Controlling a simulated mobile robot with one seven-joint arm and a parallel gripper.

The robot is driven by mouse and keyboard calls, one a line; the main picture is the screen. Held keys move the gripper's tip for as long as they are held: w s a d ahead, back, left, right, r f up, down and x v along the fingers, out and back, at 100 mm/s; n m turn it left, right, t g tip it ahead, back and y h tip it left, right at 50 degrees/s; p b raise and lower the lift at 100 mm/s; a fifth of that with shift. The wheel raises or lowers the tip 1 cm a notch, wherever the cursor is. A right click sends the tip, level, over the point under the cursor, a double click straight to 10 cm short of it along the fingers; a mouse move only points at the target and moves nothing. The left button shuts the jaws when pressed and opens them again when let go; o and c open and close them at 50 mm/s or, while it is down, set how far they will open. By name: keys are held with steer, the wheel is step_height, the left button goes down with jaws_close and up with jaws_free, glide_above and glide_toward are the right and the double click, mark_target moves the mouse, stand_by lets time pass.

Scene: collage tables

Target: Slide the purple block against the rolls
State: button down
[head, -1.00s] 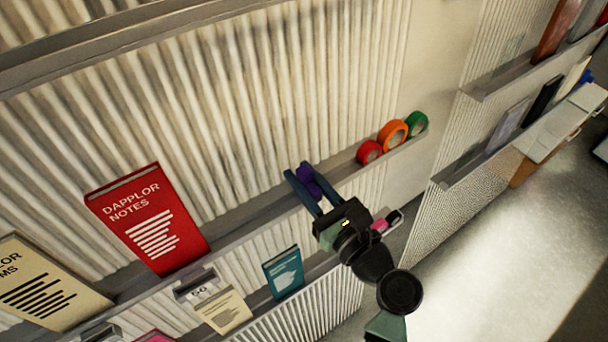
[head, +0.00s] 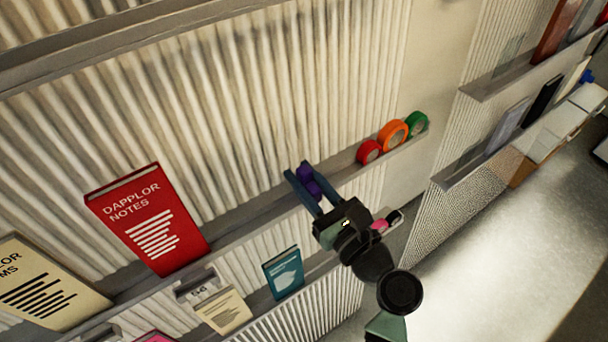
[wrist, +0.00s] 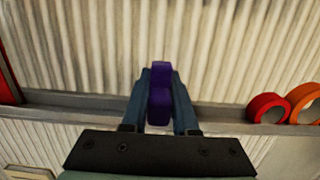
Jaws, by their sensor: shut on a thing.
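The purple block (head: 309,182) is on the narrow wall shelf, between the fingers of my gripper (head: 303,176). In the wrist view the purple block (wrist: 159,88) stands upright, with a finger on each side; my gripper (wrist: 160,95) is shut on it. The rolls stand at the right end of the same shelf: a red roll (head: 369,152), an orange roll (head: 393,133) and a green roll (head: 417,122). A gap of bare shelf lies between the block and the red roll. The wrist view also shows the red roll (wrist: 268,108) and the orange roll (wrist: 303,102).
A red book (head: 148,218) leans on the shelf to the left. A teal book (head: 284,272) and a cream card (head: 222,312) are on the lower shelf. The ribbed wall (head: 250,110) is close behind. The shelf (head: 342,165) is clear between block and rolls.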

steer(key=w+d, duration=0.1)
steer(key=d, duration=0.1)
steer(key=w+d, duration=0.1)
steer(key=d, duration=0.1)
steer(key=w+d, duration=0.2)
steer(key=shift+w+b, duration=0.1)
steer(key=shift+b, duration=0.3)
steer(key=c, duration=0.7)
jaws_free()
steer(key=shift+a, duration=0.1)
steer(key=shift+b+v, duration=1.85)
steer(key=shift+v, duration=4.65)
